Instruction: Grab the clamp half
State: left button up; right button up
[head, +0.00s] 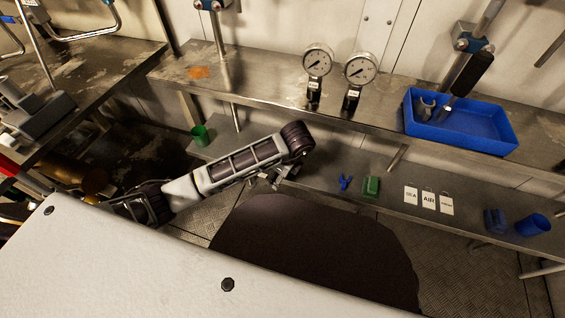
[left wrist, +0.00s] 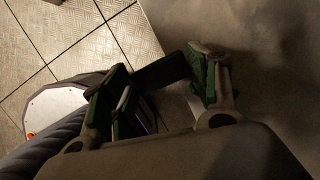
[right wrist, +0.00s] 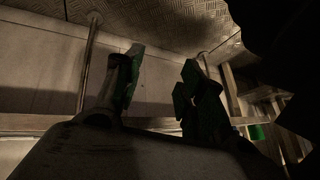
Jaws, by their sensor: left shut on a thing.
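My left gripper (head: 268,180) is low over the shelf's front edge, at the end of my arm, and partly hidden by it. In the left wrist view its green-padded fingers (left wrist: 165,85) stand apart with a dark piece (left wrist: 160,72) between them. The piece is in deep shadow; it looks like the clamp half, but its shape is not clear. A grey curved fitting (head: 426,105) lies in the blue tray (head: 480,140) on the upper bench. My right gripper (right wrist: 158,85) shows only in its own wrist view, fingers wide apart, nothing seen between them.
On the lower shelf are a green cup (head: 200,136), a small blue part (head: 345,182), a green block (head: 371,187), white label cards (head: 428,200) and a blue cup (head: 533,225). Two gauges (head: 317,60) stand on the upper bench (head: 260,85), which overhangs the shelf.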

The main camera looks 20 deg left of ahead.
pick_arm(q)
jog(key=s+p, duration=0.3)
jog(key=s, duration=0.9)
jog(key=shift+a, duration=0.2)
pick_arm(e)
notch_tip(320, 180, up, 8)
jog(key=d+g+h, duration=0.1)
jog(key=d, duration=0.1)
jog(key=shift+s+f+n, duration=0.25)
jog(key=shift+s+n, duration=0.05)
jog(key=shift+n, duration=0.1)
pick_arm(q)
jog(key=shift+s, duration=0.1)
